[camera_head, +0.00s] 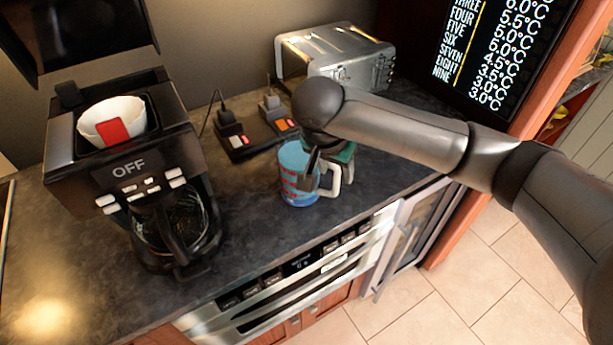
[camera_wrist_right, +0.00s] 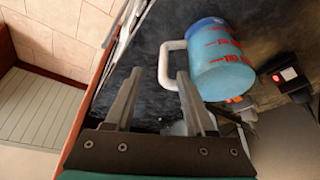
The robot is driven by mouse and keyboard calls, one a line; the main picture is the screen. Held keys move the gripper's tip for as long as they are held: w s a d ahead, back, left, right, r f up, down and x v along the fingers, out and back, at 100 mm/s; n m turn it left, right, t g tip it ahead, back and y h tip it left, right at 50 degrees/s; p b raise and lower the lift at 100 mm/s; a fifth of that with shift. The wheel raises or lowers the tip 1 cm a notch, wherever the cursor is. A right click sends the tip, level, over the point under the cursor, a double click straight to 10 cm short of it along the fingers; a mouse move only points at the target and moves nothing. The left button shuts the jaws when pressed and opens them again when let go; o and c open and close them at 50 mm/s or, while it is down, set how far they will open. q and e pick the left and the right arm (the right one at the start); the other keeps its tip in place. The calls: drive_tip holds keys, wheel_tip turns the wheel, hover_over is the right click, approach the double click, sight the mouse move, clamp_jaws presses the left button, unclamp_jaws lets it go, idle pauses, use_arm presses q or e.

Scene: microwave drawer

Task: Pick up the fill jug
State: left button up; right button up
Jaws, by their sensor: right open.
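The fill jug (camera_head: 293,180) is a blue cup with red measuring marks and a white handle, standing upright on the dark counter. My right gripper (camera_head: 312,172) is above and beside it, at the handle side, and hides part of the jug. In the right wrist view the jug (camera_wrist_right: 222,70) is beyond the fingers, to the right. Its white handle (camera_wrist_right: 165,66) appears just ahead of the open fingers (camera_wrist_right: 158,74), overlapping the right fingertip. I cannot tell whether they touch. The jaws hold nothing. My left gripper is not in view.
A black coffee maker (camera_head: 140,175) with a glass carafe stands to the left on the counter (camera_head: 250,235). A socket strip with plugs (camera_head: 240,140) lies behind the jug, and a metal toaster (camera_head: 345,60) stands further back. Drawer and oven fronts (camera_head: 300,290) are below the counter's front edge.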

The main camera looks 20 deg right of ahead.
sight(335, 181)
drive_tip(key=shift+a+b+x, duration=0.1)
drive_tip(key=shift+b+x, duration=0.1)
drive_tip(key=shift+x, duration=1.55)
drive_tip(key=shift+a+b+x, duration=0.15)
drive_tip(key=shift+b+x, duration=0.05)
drive_tip(key=shift+x, duration=1.55)
drive_tip(key=shift+w, duration=0.1)
drive_tip(key=shift+c, duration=0.3)
clamp_jaws()
drive_tip(key=shift+w+r, duration=0.1)
